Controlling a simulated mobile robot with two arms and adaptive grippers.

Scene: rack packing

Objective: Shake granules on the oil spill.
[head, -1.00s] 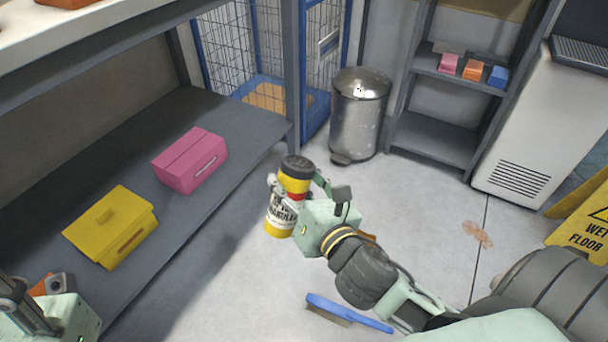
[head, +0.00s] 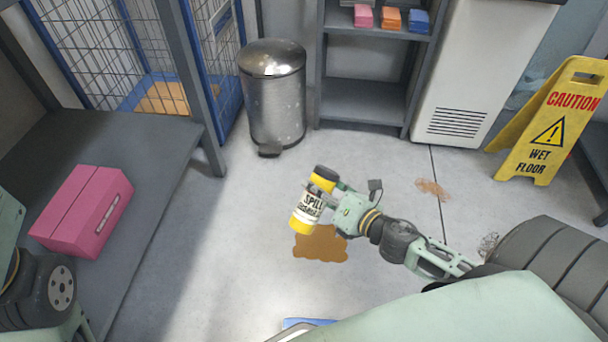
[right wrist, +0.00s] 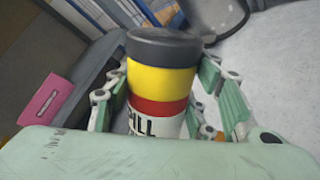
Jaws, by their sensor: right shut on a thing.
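The spill granules canister (head: 308,208) is yellow with a white label and a dark lid. My right gripper (head: 325,200) is shut around it, and it leans with the lid up and to the right. In the right wrist view the canister (right wrist: 162,82) sits between the fingers, with its dark lid, yellow band and red band showing. The brown oil spill (head: 320,247) lies on the floor just below the canister in the head view, partly hidden by it. Only part of my left arm shows at the left edge; its gripper is out of sight.
A pink box (head: 82,212) lies on the grey shelf at left. A metal bin (head: 273,98) and a yellow wet floor sign (head: 548,125) stand farther back. A smaller brown mark (head: 432,188) is on the floor at right. A blue item (head: 300,323) is partly hidden at the bottom.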

